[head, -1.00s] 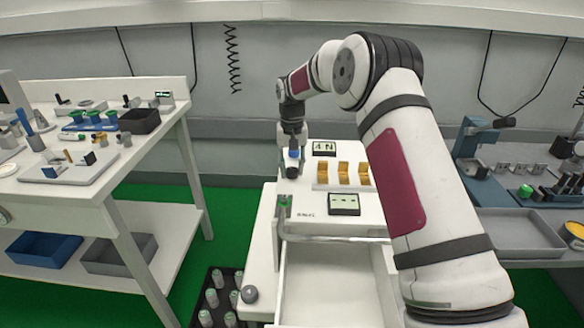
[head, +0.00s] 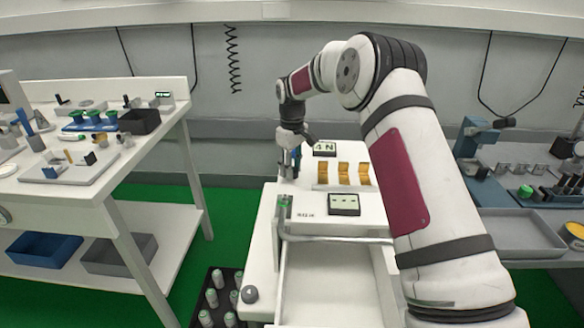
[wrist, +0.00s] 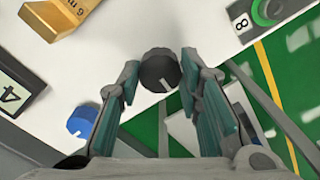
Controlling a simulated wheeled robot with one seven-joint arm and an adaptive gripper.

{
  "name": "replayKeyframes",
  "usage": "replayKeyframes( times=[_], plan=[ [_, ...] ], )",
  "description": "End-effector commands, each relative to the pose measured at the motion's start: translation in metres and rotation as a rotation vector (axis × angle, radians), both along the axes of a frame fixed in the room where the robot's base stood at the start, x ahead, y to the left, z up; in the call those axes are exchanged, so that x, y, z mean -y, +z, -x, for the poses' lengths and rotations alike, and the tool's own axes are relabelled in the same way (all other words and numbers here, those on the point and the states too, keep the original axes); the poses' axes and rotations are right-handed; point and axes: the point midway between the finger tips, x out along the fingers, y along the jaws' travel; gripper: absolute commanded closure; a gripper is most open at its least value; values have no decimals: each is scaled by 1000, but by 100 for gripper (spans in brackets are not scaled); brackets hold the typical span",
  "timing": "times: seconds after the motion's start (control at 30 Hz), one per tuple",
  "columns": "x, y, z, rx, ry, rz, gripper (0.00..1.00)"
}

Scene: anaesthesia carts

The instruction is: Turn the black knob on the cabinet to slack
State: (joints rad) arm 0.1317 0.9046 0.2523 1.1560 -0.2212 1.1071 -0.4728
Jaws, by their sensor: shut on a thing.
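The black knob (wrist: 159,70) stands near the edge of the white cabinet top (wrist: 130,35) in the wrist view. It has a pale pointer mark on its rim, facing the lower right of the picture. My gripper (wrist: 160,75) is shut on the knob, one teal-padded finger at each side. In the head view my gripper (head: 289,165) is over the back left part of the white cabinet (head: 262,235), and I cannot make out the knob there. A blue knob (wrist: 82,120) sits close by at the lower left of the wrist view.
A small display reading 4 (wrist: 15,90) is left of the blue knob. A yellow bracket (wrist: 60,18) and a green-ringed fitting (wrist: 268,10) are also near. In the head view, a drawer (head: 330,285) stands open. Side benches hold other parts.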

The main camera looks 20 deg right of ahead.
Motion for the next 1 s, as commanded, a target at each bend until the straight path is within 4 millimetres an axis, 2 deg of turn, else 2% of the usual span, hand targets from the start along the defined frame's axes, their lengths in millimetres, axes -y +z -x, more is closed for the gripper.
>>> replayKeyframes(
  times=[0.67, 0.7, 0.77, 0.8, 1.0],
  plan=[
    [0, 1, -1, 3, 68, 0, 95],
    [0, 1, -1, 3, 68, 0, 65],
    [0, 1, -1, 3, 68, 0, 52],
    [0, 1, -1, 3, 68, 0, 47],
    [0, 0, 0, 1, 68, 0, 47]
  ],
)
